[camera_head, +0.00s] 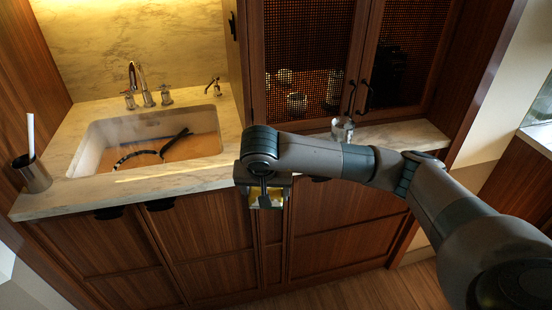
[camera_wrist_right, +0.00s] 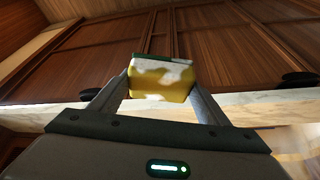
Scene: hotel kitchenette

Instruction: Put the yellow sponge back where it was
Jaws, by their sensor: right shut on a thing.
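The yellow sponge (camera_wrist_right: 160,84), with a green top layer and pale patches, is between the fingers of my right gripper (camera_wrist_right: 158,97) in the right wrist view. The gripper is shut on it. In the head view the right gripper (camera_head: 264,192) hangs in front of the counter's front edge, right of the sink (camera_head: 82,152). A little of the sponge (camera_head: 266,202) shows there below the jaws; the rest is hidden by the gripper. My left gripper is not in view.
The marble counter (camera_head: 60,200) has a tap (camera_head: 140,82) behind the sink and a metal cup (camera_head: 33,174) with a white stick at left. Dark curved items (camera_head: 150,150) lie in the sink. A small glass (camera_head: 342,130) stands at right by the mesh-door cabinet (camera_head: 310,60).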

